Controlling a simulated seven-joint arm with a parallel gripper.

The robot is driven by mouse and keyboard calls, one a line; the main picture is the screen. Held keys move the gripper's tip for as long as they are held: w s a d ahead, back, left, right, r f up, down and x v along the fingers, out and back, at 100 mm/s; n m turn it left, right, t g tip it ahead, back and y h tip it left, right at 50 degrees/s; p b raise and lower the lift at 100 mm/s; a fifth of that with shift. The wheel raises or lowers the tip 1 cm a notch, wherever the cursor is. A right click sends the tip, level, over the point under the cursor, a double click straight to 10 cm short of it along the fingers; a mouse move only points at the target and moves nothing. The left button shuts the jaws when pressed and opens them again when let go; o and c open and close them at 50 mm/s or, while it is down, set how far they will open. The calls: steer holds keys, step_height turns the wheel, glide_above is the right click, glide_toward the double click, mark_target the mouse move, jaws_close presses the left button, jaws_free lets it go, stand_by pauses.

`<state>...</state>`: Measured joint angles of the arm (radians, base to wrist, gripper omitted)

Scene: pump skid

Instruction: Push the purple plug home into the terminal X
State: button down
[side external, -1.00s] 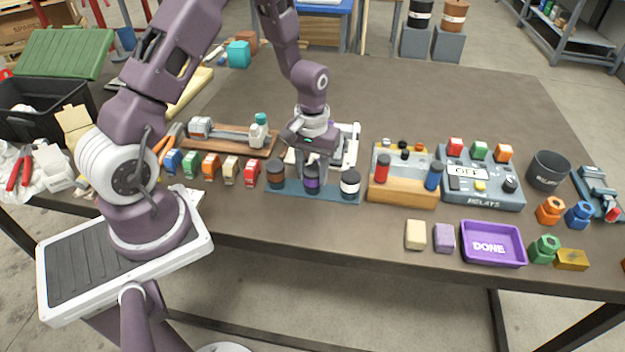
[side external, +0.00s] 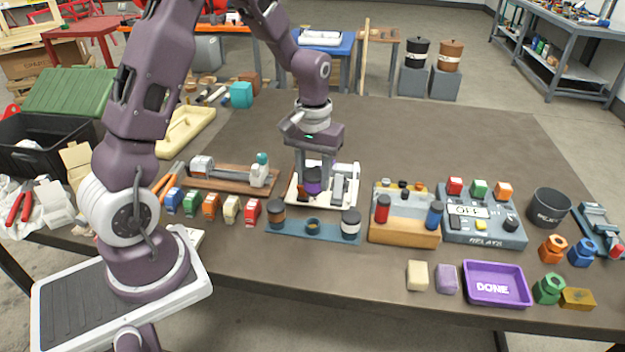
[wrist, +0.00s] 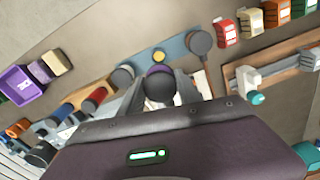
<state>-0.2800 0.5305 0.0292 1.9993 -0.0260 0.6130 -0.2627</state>
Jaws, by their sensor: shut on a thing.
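The purple plug (side external: 312,187), with a black top, is between the fingers of my gripper (side external: 314,174) in the side view. In the wrist view the plug (wrist: 158,71) shows its dark round top between the fingers. My gripper is shut on it, over the left part of a white panel (side external: 298,200). A gap under the plug cannot be made out. No X label is readable and the terminal under the plug is hidden.
A blue rack (side external: 290,230) in front holds a brown plug (side external: 277,212) and a white plug (side external: 350,225), with an empty middle socket (side external: 312,226). A wooden block (side external: 405,233) is right; a clamp board (side external: 228,178) is left. Bare table lies behind the panel.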

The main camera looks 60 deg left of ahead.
steer(key=w+a, duration=0.4)
steer(key=a, duration=0.3)
steer(key=w+a, duration=0.4)
steer(key=a, duration=0.3)
steer(key=shift+w+a+f, duration=0.1)
steer(key=shift+a+f, duration=0.1)
steer(key=shift+f, duration=1.3)
steer(key=shift+a+f, duration=0.15)
steer(key=shift+f, duration=1.3)
steer(key=shift+f, duration=1.75)
steer(key=c, duration=0.8)
jaws_free()
steer(key=shift+o, duration=0.2)
steer(key=shift+r, duration=0.1)
